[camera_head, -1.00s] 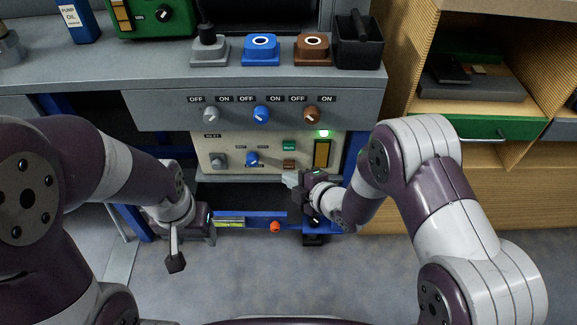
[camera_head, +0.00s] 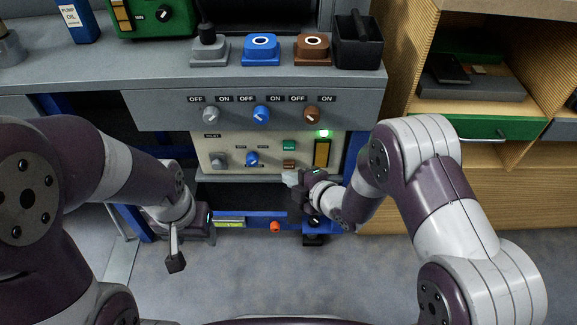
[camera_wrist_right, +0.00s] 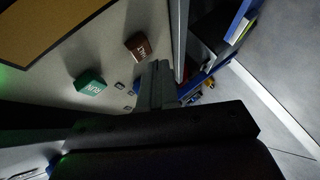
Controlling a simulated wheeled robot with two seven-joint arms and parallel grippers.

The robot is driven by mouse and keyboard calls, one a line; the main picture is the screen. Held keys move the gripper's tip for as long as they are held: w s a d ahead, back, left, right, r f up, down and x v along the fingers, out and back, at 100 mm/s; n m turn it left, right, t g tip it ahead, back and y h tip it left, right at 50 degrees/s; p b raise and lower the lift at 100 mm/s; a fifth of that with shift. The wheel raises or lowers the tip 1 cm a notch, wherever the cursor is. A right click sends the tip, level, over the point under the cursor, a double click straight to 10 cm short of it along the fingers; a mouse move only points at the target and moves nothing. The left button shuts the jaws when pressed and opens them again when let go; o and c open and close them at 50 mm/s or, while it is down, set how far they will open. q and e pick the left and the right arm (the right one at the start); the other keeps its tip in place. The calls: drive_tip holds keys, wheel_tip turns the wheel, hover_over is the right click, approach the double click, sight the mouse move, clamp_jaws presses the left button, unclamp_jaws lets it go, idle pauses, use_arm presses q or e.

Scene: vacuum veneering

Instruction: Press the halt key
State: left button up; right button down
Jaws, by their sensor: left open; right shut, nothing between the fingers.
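The halt key is a small brown key (camera_head: 289,163) low on the cream control panel, below a green key (camera_head: 289,146). The right wrist view shows the brown key (camera_wrist_right: 137,46) with white lettering, and the green key (camera_wrist_right: 89,82) to its lower left. My right gripper (camera_head: 290,178) is shut and empty, just below the brown key. In the right wrist view its fingertips (camera_wrist_right: 158,70) point up, beside the brown key's lower right, with a small gap in the picture; contact cannot be told. My left gripper (camera_head: 194,248) is open and empty, low on the left.
The cream panel (camera_head: 265,141) also has a grey knob (camera_head: 218,160), a blue knob (camera_head: 252,158) and a lit green lamp (camera_head: 323,133). Three switches sit on the grey fascia (camera_head: 160,112) above. A wooden cabinet (camera_head: 400,190) stands at the right.

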drive_tip(key=shift+w, duration=0.35)
drive_tip(key=shift+w, duration=0.5)
idle(0.5)
drive_tip(key=shift+s, duration=0.95)
drive_tip(key=s+p, duration=0.1)
drive_tip(key=s, duration=0.5)
idle(0.4)
